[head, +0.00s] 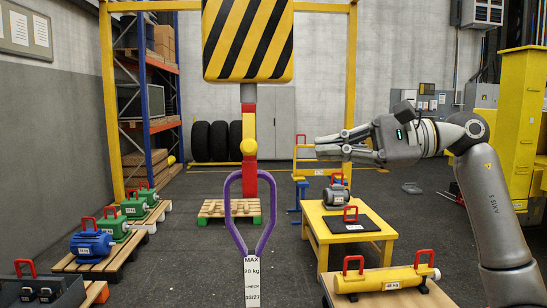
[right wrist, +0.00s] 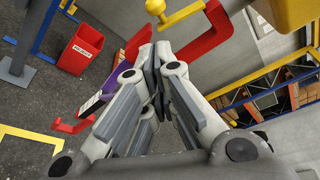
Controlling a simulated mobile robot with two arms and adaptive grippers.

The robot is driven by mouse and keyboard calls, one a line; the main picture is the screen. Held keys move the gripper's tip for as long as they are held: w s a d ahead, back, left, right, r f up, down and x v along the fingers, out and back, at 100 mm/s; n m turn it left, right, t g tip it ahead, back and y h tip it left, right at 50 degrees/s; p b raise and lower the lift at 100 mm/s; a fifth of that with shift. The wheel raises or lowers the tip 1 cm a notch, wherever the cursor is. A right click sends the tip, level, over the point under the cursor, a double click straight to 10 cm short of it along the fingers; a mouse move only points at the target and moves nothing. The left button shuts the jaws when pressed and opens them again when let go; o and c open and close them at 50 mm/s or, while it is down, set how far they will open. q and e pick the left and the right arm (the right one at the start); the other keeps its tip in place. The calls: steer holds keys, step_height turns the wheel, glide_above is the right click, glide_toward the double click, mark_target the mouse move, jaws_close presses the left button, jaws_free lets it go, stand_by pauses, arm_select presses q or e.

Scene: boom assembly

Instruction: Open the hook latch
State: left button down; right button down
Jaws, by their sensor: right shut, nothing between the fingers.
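The red hook (head: 249,183) hangs below the yellow and black striped block (head: 247,40). A yellow round knob (head: 249,147) sits on its front; the knob and its stem (right wrist: 180,17) also show at the top of the right wrist view. A red part of the hook assembly (right wrist: 207,38) lies right beside my fingers there. I cannot tell the latch's exact position. A purple sling (head: 231,205) hangs at the hook. My right gripper (head: 320,147) is right of the hook, pointing left; its fingers (right wrist: 157,65) are closed together and empty, close to the red parts. My left gripper is out of view.
A yellow table (head: 316,228) with a grey motor stands below my right arm. A yellow cylinder (head: 388,278) lies at the front right. Pallets with green and blue motors line the left. A red bin (right wrist: 82,47) shows in the right wrist view.

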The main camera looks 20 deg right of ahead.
stand_by(0.3)
steer(key=p, duration=0.4)
glide_toward(249, 136)
steer(key=w+a+f, duration=0.3)
steer(key=a+f, duration=0.1)
steer(key=shift+w+a+f, duration=0.15)
steer(key=shift+a+f, duration=0.15)
steer(key=shift+a, duration=0.1)
